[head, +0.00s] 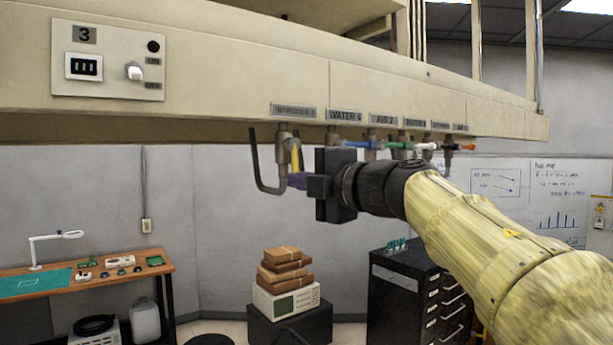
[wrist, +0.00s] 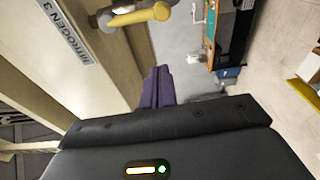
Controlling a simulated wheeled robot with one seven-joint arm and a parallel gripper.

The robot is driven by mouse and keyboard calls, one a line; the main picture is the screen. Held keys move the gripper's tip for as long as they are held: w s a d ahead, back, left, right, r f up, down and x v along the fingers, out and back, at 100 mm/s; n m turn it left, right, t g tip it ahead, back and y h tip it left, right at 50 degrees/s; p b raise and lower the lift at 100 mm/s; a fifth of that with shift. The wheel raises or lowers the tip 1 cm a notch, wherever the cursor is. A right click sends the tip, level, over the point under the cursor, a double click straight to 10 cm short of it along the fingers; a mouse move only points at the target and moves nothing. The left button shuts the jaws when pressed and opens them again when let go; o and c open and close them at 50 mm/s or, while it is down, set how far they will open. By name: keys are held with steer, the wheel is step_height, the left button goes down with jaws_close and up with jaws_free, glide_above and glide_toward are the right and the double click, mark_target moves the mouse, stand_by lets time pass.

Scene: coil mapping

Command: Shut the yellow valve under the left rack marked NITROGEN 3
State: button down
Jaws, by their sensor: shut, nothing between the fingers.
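The NITROGEN 3 label (head: 293,111) is the leftmost tag on the cream rack beam. It also shows in the wrist view (wrist: 65,33). Under it hangs a grey valve body (head: 284,131) with a yellow handle (head: 295,154) pointing downward. In the wrist view the yellow handle (wrist: 138,17) is at the top, on its grey body. My gripper (head: 292,181) has purple fingers, shut and empty, just below the handle's lower end in the head view. In the wrist view the fingers (wrist: 157,87) sit apart from the handle, with a visible gap.
A dark bent pipe (head: 262,165) hangs left of the valve. Further valves with a blue handle (head: 362,145), green, white and orange ones line the beam to the right, close to my wrist. A switch panel (head: 108,60) is at upper left. Below left is open room above the workbench (head: 85,278).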

mark_target(295, 163)
steer(key=p+x, duration=0.3)
steer(key=x, duration=0.5)
steer(key=d, duration=0.2)
steer(key=w+d, duration=0.1)
steer(key=d, duration=0.1)
steer(key=shift+w+d, duration=0.1)
